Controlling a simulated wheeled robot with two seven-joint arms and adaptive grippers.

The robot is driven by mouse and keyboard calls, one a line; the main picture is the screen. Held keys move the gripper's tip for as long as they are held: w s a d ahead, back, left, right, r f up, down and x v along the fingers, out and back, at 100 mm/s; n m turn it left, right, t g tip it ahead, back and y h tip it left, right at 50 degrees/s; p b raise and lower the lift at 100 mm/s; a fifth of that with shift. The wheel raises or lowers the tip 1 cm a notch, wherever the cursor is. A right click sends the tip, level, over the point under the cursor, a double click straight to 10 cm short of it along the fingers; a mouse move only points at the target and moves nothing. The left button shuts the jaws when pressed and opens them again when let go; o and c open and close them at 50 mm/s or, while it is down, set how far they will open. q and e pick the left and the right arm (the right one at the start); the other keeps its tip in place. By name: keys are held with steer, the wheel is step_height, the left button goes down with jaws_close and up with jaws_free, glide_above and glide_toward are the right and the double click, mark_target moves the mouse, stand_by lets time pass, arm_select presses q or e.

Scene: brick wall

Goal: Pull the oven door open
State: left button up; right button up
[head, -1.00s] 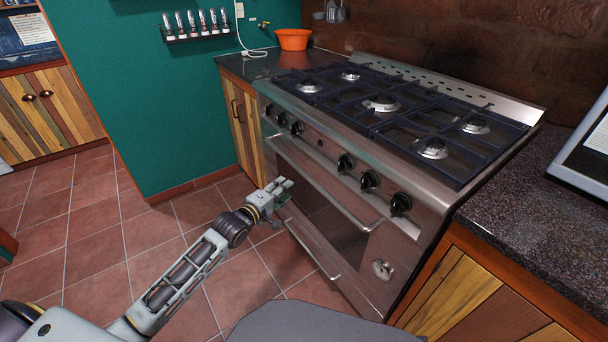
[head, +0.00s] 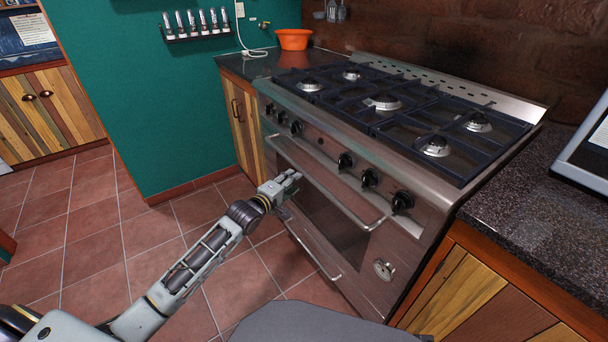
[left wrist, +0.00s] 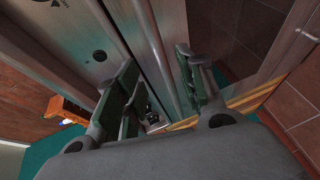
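The steel oven (head: 335,200) stands at the right of the head view with its door shut. A horizontal bar handle (head: 345,205) runs along the top of the door. My left gripper (head: 292,180) is at the left part of the door, close to this handle. In the left wrist view the gripper (left wrist: 160,90) is open, its two fingers spread apart. The bar handle (left wrist: 150,40) passes between the fingers in that picture. I cannot tell whether either finger touches it. My right gripper is not in view.
Black knobs (head: 370,178) line the panel above the handle, under the burner top (head: 390,105). A lower drawer handle (head: 313,252) is below the door. A granite counter (head: 510,190) is at the right. The tiled floor (head: 90,230) at left is clear.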

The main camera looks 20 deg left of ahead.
mark_target(304, 170)
arm_select(q)
steer(key=b+x, duration=0.2)
steer(key=x, duration=0.6)
steer(key=shift+w+b, duration=0.3)
steer(key=shift+b, duration=0.05)
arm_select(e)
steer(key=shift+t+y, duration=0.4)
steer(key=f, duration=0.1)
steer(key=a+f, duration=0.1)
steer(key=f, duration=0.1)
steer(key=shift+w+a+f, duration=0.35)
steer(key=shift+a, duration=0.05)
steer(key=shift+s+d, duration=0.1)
arm_select(q)
steer(key=shift+c, duration=1.4)
steer(key=shift+f, duration=0.1)
jaws_close()
